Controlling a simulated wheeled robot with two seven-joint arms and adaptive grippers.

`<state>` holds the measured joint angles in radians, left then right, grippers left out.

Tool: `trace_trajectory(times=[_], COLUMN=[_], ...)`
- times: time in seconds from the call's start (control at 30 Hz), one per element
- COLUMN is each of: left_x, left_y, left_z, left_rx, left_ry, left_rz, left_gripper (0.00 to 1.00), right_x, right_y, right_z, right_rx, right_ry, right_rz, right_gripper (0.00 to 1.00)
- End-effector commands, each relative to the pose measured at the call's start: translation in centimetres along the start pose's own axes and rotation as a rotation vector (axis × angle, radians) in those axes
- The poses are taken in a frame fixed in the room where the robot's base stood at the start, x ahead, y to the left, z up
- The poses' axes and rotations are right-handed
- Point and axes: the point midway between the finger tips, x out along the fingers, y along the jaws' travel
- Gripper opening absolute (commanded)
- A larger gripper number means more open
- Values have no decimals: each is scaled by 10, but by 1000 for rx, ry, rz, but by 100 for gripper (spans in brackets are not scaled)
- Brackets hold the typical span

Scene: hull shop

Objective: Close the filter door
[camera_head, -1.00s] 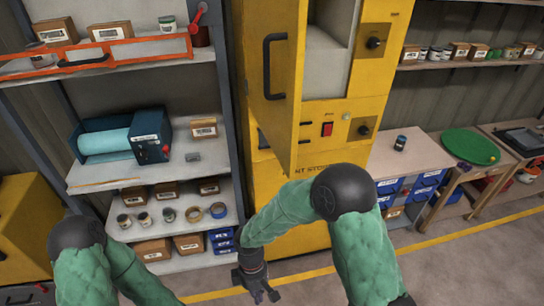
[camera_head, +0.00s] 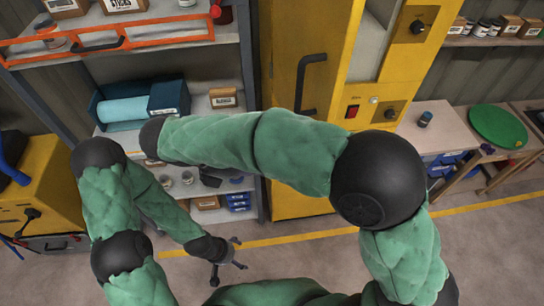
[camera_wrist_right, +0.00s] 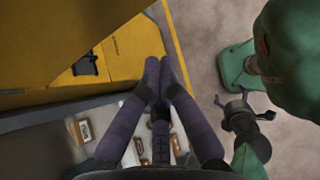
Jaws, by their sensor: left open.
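The filter door (camera_head: 336,75) is a yellow panel with a black handle (camera_head: 314,82) on the yellow cabinet. It stands open, and the pale inside (camera_head: 374,35) shows on its right. My left gripper (camera_head: 230,258) is open and empty, low in front of the shelves, left of the door and apart from it. My right forearm crosses in front of the cabinet and hides the door's lower part; my right gripper is mostly hidden in the head view. In the right wrist view my right gripper (camera_wrist_right: 162,75) has its fingertips together with nothing between them, beside yellow panelling.
A shelf unit (camera_head: 228,60) with a blue machine (camera_head: 130,104), boxes and cans stands left of the cabinet. A bench (camera_head: 438,130) with a dark jar (camera_head: 425,118) and a green disc (camera_head: 497,127) is at the right. The floor in front is clear.

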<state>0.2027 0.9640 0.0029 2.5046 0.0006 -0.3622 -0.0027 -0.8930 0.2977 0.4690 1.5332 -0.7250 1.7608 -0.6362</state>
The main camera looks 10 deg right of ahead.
Motion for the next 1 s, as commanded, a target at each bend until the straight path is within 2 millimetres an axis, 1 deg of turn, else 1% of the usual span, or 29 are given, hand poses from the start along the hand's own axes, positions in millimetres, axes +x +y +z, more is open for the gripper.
trace_trajectory(times=[0.5, 0.6, 0.7, 0.8, 1.0], left_x=[-9, -13, -15, -16, -17], left_y=[3, 5, 6, 6, 6], left_z=[-1, 0, 0, 0, 0], left_rx=[0, 0, 0, 0, 0], left_ry=[2, 2, 2, 2, 2], left_rz=[0, 0, 0, 0, 0], left_gripper=[87, 87, 87, 87, 87], right_x=[93, 102, 109, 115, 118], right_y=[-1, -1, 0, 0, 0], right_z=[1, 14, 21, 25, 28], right_rx=[1, 3, 3, 2, 1], right_ry=[2, 3, 4, 3, 2], right_rz=[-5, -5, -4, -4, -2], right_gripper=[0, 0, 0, 0, 0])
